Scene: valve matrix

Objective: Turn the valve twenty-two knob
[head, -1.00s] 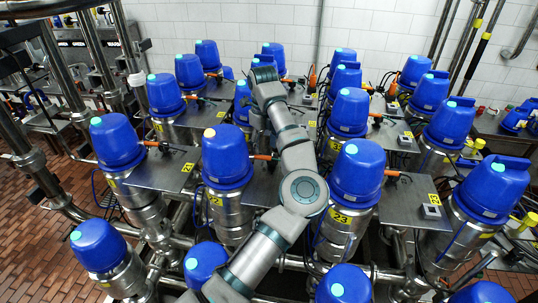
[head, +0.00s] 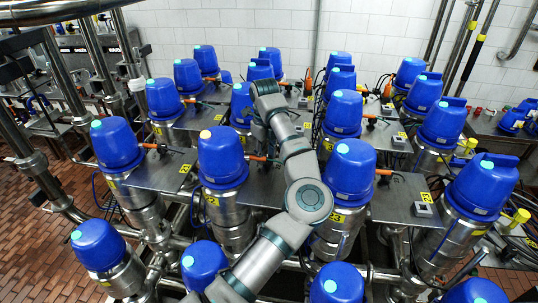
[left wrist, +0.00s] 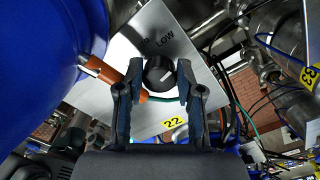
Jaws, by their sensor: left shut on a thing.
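In the left wrist view a round black knob (left wrist: 159,73) with a pale pointer mark sits on a light metal plate (left wrist: 178,45) printed "LOW". A yellow label 22 (left wrist: 173,123) is on the plate's near edge. My left gripper (left wrist: 156,84) has its two dark fingers on either side of the knob and is shut on it. In the head view my left arm reaches up the middle. The gripper's fingertips and the knob are hidden there. A blue valve head with a yellow-orange dot (head: 221,157) stands left of the arm. My right gripper is not in view.
Blue-capped valves crowd both sides, including valve 23 (head: 349,172) close right of my forearm. An orange connector (left wrist: 130,88) lies beside my left finger, near a large blue housing (left wrist: 45,55). Cables hang at right in the left wrist view. Pipes fill the lower head view.

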